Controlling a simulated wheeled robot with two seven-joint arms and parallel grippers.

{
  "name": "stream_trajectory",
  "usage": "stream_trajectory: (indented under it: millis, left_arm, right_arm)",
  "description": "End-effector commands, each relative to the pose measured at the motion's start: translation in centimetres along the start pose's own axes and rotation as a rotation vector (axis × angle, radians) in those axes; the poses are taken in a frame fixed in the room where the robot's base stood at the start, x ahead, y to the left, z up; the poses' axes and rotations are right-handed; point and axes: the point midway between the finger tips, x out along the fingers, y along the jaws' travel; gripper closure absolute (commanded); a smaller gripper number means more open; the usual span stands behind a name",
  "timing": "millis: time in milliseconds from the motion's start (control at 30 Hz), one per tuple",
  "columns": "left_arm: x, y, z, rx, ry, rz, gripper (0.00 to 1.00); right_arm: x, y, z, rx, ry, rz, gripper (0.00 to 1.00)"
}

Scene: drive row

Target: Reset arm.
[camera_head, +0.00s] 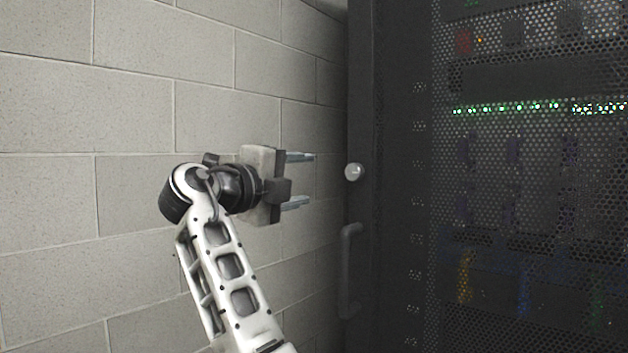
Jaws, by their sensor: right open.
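My right gripper (308,180) is in the middle of the head view, with its arm rising from the bottom edge. Its two silvery fingers are parallel, spread apart and point right. Nothing shows between them. The fingertips stop a little left of a round pale knob (354,172) on the dark cabinet, and a gap shows between them in the picture. My left gripper is not in the view.
A dark rack cabinet (390,200) with a perforated door (510,180) fills the right side. Coloured lights and cables show behind the mesh. A dark handle (346,270) sits below the knob. A grey block wall (120,110) fills the left.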

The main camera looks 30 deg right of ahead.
Motion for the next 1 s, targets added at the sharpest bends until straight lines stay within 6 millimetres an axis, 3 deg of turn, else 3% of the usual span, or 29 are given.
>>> stream_trajectory:
  millis: [567, 1000]
  left_arm:
    - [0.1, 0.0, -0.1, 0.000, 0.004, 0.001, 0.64]
    - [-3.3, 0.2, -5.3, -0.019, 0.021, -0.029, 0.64]
  right_arm:
    - [-0.5, -0.1, 0.0, 0.000, 0.000, 0.000, 0.44]
    - [-0.2, -7.1, 1.2, 0.000, 0.000, 0.000, 0.44]
